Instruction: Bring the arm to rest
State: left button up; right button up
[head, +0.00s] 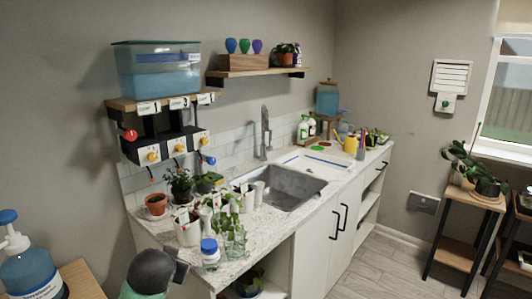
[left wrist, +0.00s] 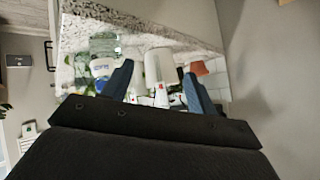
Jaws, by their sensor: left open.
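My left gripper (left wrist: 157,75) shows in the left wrist view with its two blue-grey fingers spread apart and nothing between them that I can see it holding. Behind the fingers are a white cup (left wrist: 160,62) and other counter items, seen at an odd angle; I cannot tell how far away they are. In the head view a dark grey and green part of my left arm shows at the bottom edge, in front of the counter (head: 250,238). The fingers are not clear there. My right gripper is in neither view.
The sink (head: 285,187) lies beyond. A blue pump bottle (head: 30,262) stands at the left. The floor (head: 380,265) to the right is clear.

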pick_arm(q)
jog(key=s+d+f+g+h, duration=0.1)
jog(key=s+d+f+g, duration=0.1)
jog(key=s+f, duration=0.8)
jog(key=s+d+f+g+h, duration=0.1)
jog(key=s+d+f+g, duration=0.2)
jog(key=s+f, duration=0.6)
jog(key=s+d+f+g+h, duration=0.1)
jog(key=s+d+f+g, duration=0.2)
jog(key=s+f, duration=0.7)
jog(key=s+d, duration=0.1)
jog(key=s, duration=0.6)
jog(key=shift+d+f+n, duration=0.3)
